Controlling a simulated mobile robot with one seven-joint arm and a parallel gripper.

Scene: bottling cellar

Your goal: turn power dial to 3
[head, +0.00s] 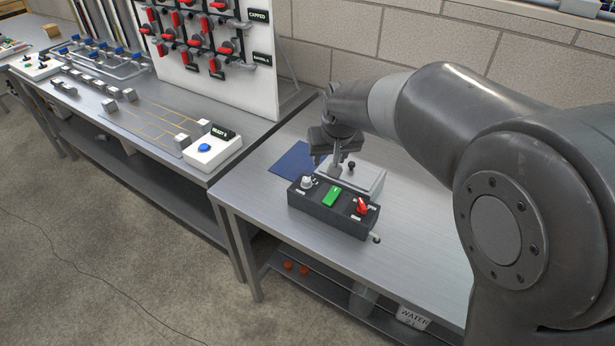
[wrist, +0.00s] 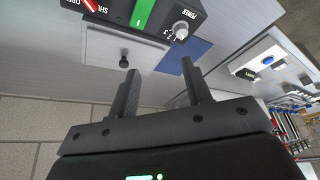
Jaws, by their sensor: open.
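The power dial is a small pale grey knob (head: 307,183) at the left end of a black control box (head: 325,212). In the wrist view the dial (wrist: 181,30) shows at the top, beside the word POWER and small numerals; I cannot tell which number it points to. My gripper (head: 335,172) is over the bench, just behind the control box. In the wrist view my gripper (wrist: 155,68) is open and empty, its two fingers pointing towards the box. The dial lies beyond the fingertips, near the right finger and apart from it.
The box also has a green switch (head: 332,197) and a red lever (head: 362,207). Behind it is a grey case (head: 372,180) with a black knob (head: 351,166), close to my fingers. A blue sheet (head: 293,162) lies left. The bench (head: 255,195) is clear at front left.

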